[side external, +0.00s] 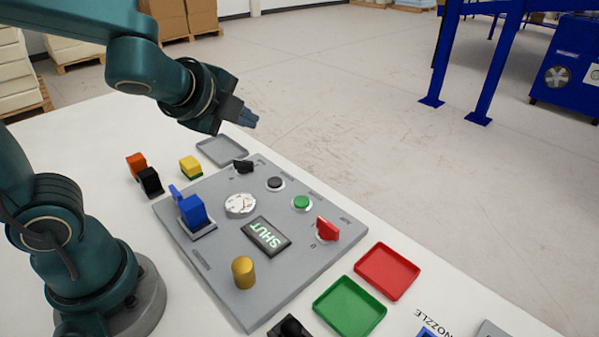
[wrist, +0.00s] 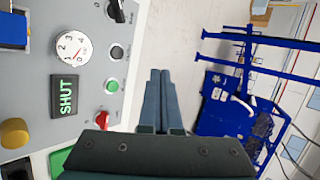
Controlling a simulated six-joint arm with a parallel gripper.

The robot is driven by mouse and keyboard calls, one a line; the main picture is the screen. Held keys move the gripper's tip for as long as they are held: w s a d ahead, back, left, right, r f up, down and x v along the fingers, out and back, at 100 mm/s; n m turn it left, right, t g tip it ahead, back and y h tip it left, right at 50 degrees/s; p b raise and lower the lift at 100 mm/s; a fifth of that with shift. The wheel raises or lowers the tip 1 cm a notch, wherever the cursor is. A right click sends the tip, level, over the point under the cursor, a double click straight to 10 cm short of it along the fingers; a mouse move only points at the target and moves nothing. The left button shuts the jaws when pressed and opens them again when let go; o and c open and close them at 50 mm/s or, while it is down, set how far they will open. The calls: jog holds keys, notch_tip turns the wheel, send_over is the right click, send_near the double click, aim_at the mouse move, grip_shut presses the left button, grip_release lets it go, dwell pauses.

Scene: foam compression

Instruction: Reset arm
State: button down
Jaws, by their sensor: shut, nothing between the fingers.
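My gripper (side external: 248,118) is raised above the far edge of the white table in the side view, with its fingers pointing right and away from the grey control panel (side external: 213,258). In the wrist view my gripper (wrist: 159,73) has its two blue-grey fingers together with nothing between them. The panel carries a display (side external: 266,237) reading SHUT, a round dial (side external: 240,205), a blue lever block (side external: 191,208), a green button (side external: 302,203), a black button (side external: 275,184), a red switch (side external: 327,229), a black knob (side external: 243,166) and a yellow knob (side external: 243,272).
A red tray (side external: 388,271) and a green tray (side external: 349,306) lie right of the panel. A grey tray (side external: 222,151) lies behind it. Orange-black (side external: 144,174) and yellow (side external: 190,167) pieces stand left. Blue machinery (side external: 565,68) stands on the floor beyond. The space around the gripper is clear.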

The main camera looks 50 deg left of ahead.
jog(key=s+d+f+n+g+h, duration=0.2)
jog(key=s+d+n, duration=0.4)
jog(key=s+n, duration=0.6)
jog(key=n+g+h, duration=0.1)
jog(key=n+h, duration=0.1)
jog(key=shift+s+n+g, duration=0.25)
jog(key=shift+n+g, duration=0.15)
